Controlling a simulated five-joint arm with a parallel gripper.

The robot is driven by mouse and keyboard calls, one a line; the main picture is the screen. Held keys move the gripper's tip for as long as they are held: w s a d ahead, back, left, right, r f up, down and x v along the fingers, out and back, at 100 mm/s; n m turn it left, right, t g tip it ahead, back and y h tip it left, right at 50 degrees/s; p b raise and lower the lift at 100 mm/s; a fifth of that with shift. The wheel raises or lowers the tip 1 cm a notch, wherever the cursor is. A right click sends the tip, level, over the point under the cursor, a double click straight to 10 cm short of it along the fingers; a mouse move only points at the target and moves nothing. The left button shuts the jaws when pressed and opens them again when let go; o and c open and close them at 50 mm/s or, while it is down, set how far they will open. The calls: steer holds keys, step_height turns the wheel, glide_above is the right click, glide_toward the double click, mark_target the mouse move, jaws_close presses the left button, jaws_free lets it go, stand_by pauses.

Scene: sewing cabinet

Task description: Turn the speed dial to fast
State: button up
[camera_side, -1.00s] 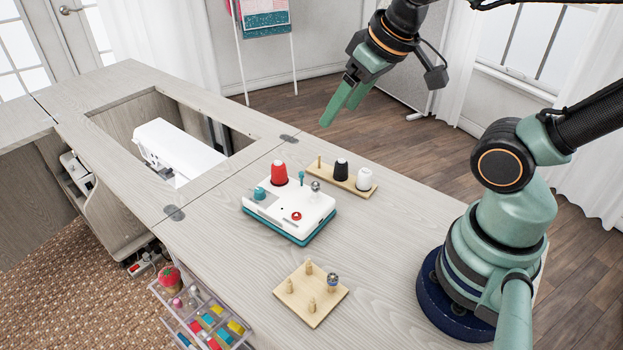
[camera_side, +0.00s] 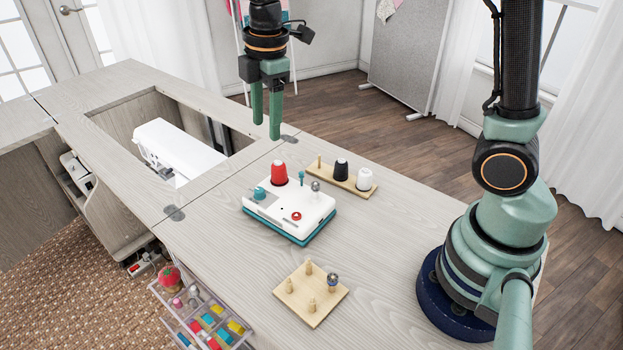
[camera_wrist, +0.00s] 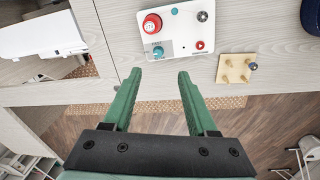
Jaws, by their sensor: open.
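A white machine with a teal base (camera_side: 288,232) stands on the wooden table, and its white top also shows in the wrist view (camera_wrist: 180,22). It carries a teal knob (camera_side: 259,193) at its left corner and a round red control (camera_side: 296,216) on its front. The teal knob (camera_wrist: 158,51) and the red control (camera_wrist: 200,45) also show in the wrist view. I cannot tell which is the speed dial, and no setting is readable. My gripper (camera_side: 265,128) is open and empty, in the air above and behind the machine, touching nothing.
A red spool (camera_side: 279,174) stands upright on the machine. A pegged board (camera_side: 311,310) lies in front. A white sewing machine (camera_side: 180,150) sits in the cabinet opening.

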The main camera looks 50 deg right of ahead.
mark_target(259, 190)
steer(key=f+n, duration=0.1)
steer(key=f, duration=0.4)
steer(key=w+a+f+n, duration=0.1)
steer(key=f, duration=0.4)
steer(key=w+f+n+g, duration=0.1)
steer(key=f, duration=0.4)
steer(key=shift+w+a+f+n, duration=0.2)
steer(key=shift+a+f+n, duration=0.1)
steer(key=shift+a+f, duration=0.1)
steer(key=shift+r, duration=0.1)
jaws_close()
